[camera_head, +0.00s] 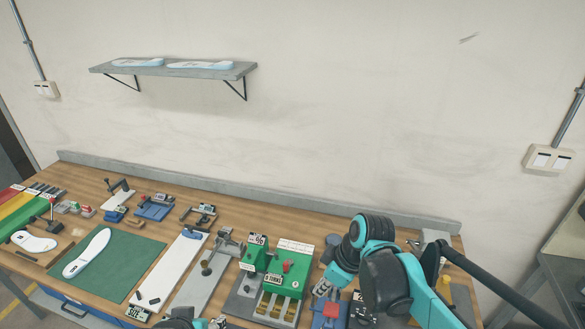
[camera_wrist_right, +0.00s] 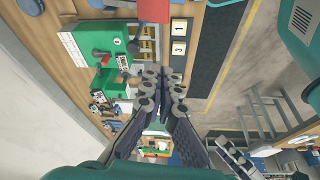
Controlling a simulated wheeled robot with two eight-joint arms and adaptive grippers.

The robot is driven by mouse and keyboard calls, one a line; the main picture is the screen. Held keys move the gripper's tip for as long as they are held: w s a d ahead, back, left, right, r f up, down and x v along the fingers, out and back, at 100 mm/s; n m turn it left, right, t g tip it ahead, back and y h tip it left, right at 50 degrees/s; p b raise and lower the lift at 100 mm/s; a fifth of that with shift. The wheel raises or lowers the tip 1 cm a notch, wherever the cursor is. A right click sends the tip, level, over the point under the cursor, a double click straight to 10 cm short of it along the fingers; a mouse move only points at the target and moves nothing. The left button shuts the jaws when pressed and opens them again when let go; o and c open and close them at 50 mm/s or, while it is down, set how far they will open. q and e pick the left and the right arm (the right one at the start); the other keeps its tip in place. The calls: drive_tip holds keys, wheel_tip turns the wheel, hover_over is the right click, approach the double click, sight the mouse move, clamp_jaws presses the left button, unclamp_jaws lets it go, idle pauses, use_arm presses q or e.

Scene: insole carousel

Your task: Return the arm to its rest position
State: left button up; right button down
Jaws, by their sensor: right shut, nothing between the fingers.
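My right arm (camera_head: 385,280) is bent over the right part of the workbench. Its gripper (camera_head: 322,288) points down to the left, beside the green machine, and is partly hidden by its own wrist. In the right wrist view the fingers of this gripper (camera_wrist_right: 165,82) are together, with nothing between them. The green machine (camera_wrist_right: 98,48) shows beyond the fingers there. A small black and teal part of my left arm (camera_head: 185,319) shows at the bottom edge of the head view. Its fingers cannot be made out.
The green machine (camera_head: 291,262) and a red and blue fixture (camera_head: 328,312) stand close to my right gripper. A white insole (camera_head: 87,252) lies on the green mat (camera_head: 128,262) at left. A shelf (camera_head: 215,71) with two insoles hangs on the wall.

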drive_tip(key=s+d+f+m+t+h+b, duration=0.1)
drive_tip(key=s+d+f+m+t+b, duration=0.1)
drive_tip(key=s+d+f+m+b, duration=0.2)
drive_tip(key=s+d+f+m+t+h+b, duration=0.2)
drive_tip(key=f+m+b, duration=0.5)
drive_tip(key=f+b, duration=0.4)
drive_tip(key=shift+s+d+m+t, duration=0.4)
drive_tip(key=shift+s+d+t, duration=0.2)
drive_tip(key=shift+s+d, duration=0.45)
